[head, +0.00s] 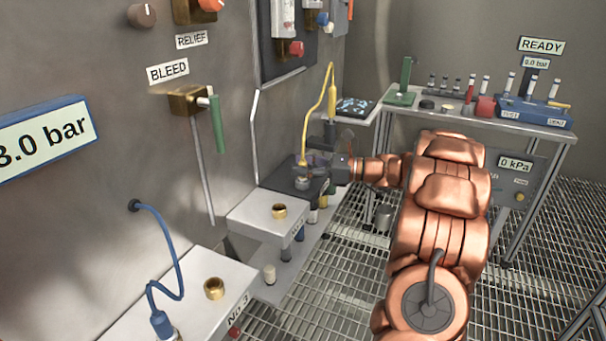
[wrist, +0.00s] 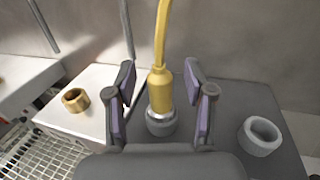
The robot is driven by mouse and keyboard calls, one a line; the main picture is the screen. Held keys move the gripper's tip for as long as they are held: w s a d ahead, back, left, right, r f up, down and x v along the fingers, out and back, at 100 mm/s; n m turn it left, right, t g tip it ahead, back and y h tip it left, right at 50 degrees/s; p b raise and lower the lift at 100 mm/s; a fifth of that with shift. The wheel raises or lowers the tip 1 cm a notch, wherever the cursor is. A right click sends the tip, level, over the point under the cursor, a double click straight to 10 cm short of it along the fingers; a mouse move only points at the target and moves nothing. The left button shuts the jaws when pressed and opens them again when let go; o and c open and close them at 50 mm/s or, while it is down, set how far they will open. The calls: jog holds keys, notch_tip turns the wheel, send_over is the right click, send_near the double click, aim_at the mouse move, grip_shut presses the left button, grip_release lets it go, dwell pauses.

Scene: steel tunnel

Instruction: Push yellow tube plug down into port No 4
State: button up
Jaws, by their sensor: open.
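The yellow plug (wrist: 160,92) stands roughly upright between the fingers of my gripper (wrist: 160,76). Its yellow tube (wrist: 163,30) rises from its top, and also shows in the head view (head: 331,95). The fingers are spread on both sides of the plug, with a visible gap at each side. The plug's lower end meets a grey metal collar (wrist: 161,122) on a dark block (wrist: 222,112). I cannot tell how deep it sits. In the head view my gripper (head: 320,161) is over the dark block. No label reading No 4 is visible.
A second grey ring (wrist: 260,136) sits on the dark block at the right. A white block with a brass ring (wrist: 75,100) stands at the left. The steel wall (head: 150,110) rises behind, with a green-handled lever (head: 217,125). A bench (head: 480,125) stands at the back.

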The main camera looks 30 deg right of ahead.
jog(key=shift+c, duration=0.2)
grip_shut()
jog(key=shift+r, duration=0.1)
jog(key=shift+r+p, duration=0.3)
jog(key=shift+r, duration=1.5)
jog(key=s+a, duration=0.3)
jog(key=s, duration=0.4)
jog(key=s+a+r+p, duration=0.1)
jog(key=s+a, duration=0.2)
jog(key=s, duration=0.4)
jog(key=shift+s+a, duration=0.25)
jog(key=shift+s, duration=0.1)
jog(key=shift+r, duration=0.1)
